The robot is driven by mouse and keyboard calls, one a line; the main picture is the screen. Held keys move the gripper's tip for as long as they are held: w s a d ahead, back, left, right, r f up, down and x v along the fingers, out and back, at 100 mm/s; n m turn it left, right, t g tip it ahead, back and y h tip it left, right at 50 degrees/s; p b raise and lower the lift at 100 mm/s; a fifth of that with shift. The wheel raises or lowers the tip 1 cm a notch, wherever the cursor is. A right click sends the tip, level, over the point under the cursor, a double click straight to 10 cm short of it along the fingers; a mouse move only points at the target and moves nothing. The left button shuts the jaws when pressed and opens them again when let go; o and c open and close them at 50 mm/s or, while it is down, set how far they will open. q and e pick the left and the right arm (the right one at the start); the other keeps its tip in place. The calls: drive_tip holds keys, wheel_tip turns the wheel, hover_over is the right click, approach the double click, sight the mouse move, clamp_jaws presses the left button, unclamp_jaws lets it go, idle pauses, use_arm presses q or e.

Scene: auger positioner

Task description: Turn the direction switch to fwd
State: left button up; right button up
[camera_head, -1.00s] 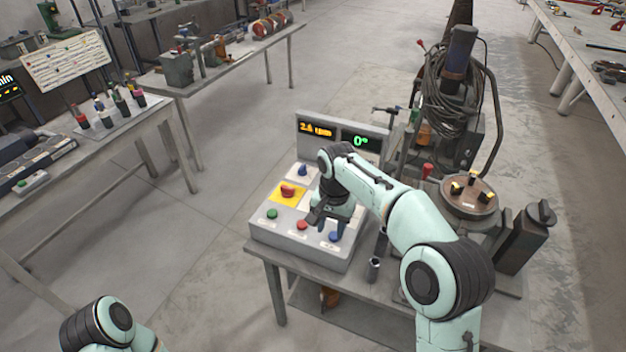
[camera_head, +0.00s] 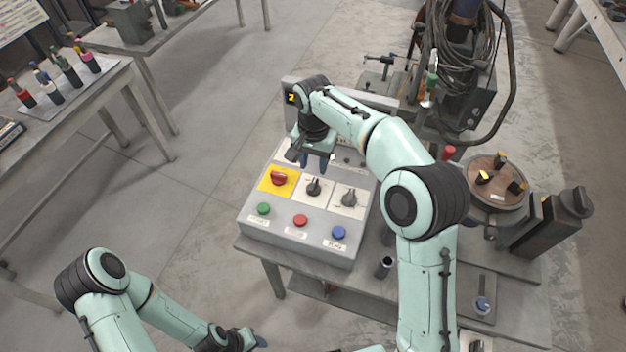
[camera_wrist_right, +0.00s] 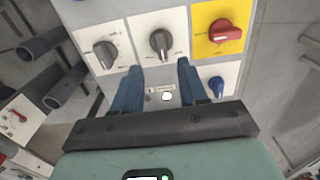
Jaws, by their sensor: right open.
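The grey control box (camera_head: 291,240) stands on a table in the head view. It carries a red knob on a yellow plate (camera_head: 279,178), a middle black knob (camera_head: 313,187) and a right black knob (camera_head: 348,197). The labels are too small to tell which is the direction switch. My right gripper (camera_head: 313,163) is open and empty above the panel, behind the middle knob. In the right wrist view its blue fingers (camera_wrist_right: 158,68) point towards the middle black knob (camera_wrist_right: 160,42), apart from it. My left gripper (camera_head: 246,341) is at the bottom edge; its jaws are unclear.
Green (camera_head: 263,208), red (camera_head: 300,220) and blue (camera_head: 339,232) buttons line the box's front. A blue knob (camera_wrist_right: 216,86) is beside the right finger in the wrist view. A display behind is mostly hidden by my arm. A round-topped device (camera_head: 497,180) stands right.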

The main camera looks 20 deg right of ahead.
sight(314, 184)
drive_tip(key=f, duration=0.8)
drive_tip(key=shift+w+f+b, duration=0.2)
drive_tip(key=shift+f+b, duration=0.1)
drive_tip(key=shift+b, duration=0.1)
clamp_jaws()
